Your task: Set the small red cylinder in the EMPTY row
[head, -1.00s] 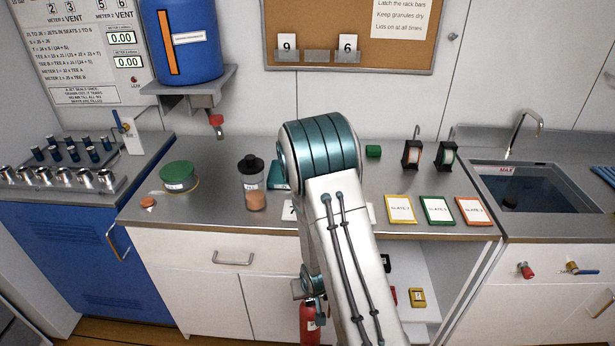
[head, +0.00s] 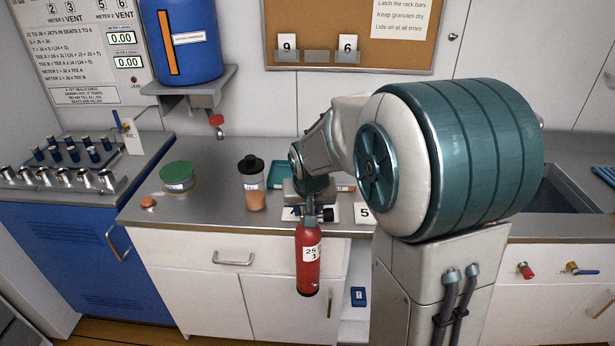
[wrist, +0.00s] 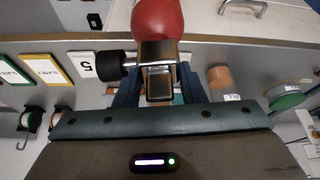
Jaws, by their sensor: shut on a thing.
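A small red cylinder (head: 308,262) with a white label hangs upright in front of the counter's front edge, above the floor. The label carries figures; I read 25 and 3, not surely. My gripper (head: 311,207) is shut on the valve at its top. In the wrist view the red body (wrist: 158,18) is at the top, cut off by the frame, and the black valve knob (wrist: 112,66) sticks out to the left of my gripper (wrist: 158,84). I see no row marked EMPTY in these views.
The steel counter (head: 220,212) holds an orange-filled jar (head: 254,190), a green-lidded tub (head: 177,177) and a number 5 card (head: 364,213). A blue block (head: 358,296) sits in the open shelf space below. My arm hides much of the right counter and sink.

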